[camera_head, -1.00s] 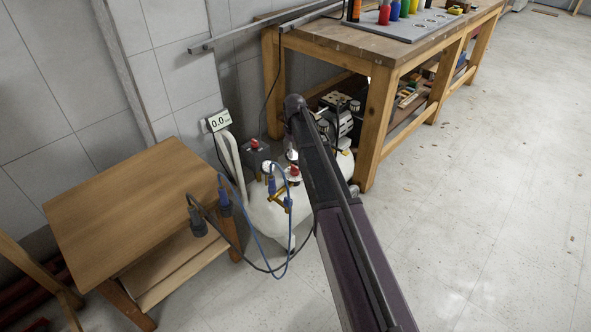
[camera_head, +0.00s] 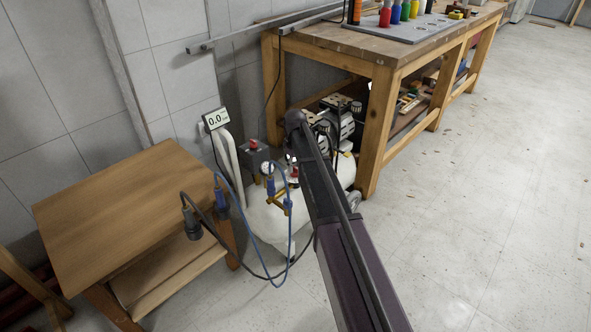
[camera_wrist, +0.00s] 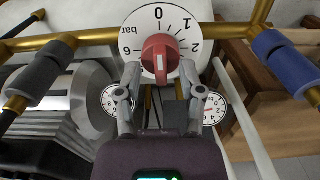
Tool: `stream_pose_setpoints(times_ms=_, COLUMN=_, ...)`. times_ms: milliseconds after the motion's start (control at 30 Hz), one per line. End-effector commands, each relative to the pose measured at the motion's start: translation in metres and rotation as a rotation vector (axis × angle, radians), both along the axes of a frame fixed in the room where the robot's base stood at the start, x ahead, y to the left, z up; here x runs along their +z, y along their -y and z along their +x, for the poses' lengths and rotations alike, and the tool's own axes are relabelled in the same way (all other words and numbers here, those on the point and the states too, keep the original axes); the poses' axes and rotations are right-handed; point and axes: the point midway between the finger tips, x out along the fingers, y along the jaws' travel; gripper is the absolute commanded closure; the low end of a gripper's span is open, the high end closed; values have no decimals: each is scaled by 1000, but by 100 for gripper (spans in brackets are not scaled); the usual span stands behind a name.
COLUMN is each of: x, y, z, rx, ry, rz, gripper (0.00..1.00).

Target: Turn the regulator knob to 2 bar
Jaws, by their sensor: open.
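The red regulator knob (camera_wrist: 160,55) sits in the middle of a round white dial (camera_wrist: 174,19) marked 0, 1, 2, 6 and "bar". My gripper (camera_wrist: 160,72) is open, with one finger on each side of the knob's lower part. I cannot tell whether the fingers touch it. In the head view, my arm hides most of the gripper and knob.
Two small gauges (camera_wrist: 213,108) flank the fingers, and brass pipes with dark grips run beside the dial. In the head view, a white compressor tank (camera_head: 268,222) stands between a small wooden table (camera_head: 125,200) and a workbench (camera_head: 375,55). Blue hose hangs in front. The right floor is clear.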

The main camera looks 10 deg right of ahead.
Motion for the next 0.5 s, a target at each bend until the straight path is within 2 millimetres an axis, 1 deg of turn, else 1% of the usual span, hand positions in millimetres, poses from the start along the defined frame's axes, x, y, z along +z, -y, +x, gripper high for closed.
stream_pose_setpoints(times_ms=100, x=-3, y=0, z=0, rx=0, ry=0, rz=0, gripper=50)
stream_pose_setpoints(times_ms=433, x=-3, y=0, z=0, rx=0, ry=0, rz=0, gripper=50)
stream_pose_setpoints(times_ms=467, x=-3, y=0, z=0, rx=0, ry=0, rz=0, gripper=59)
stream_pose_setpoints(times_ms=500, x=-3, y=0, z=0, rx=0, ry=0, rz=0, gripper=71)
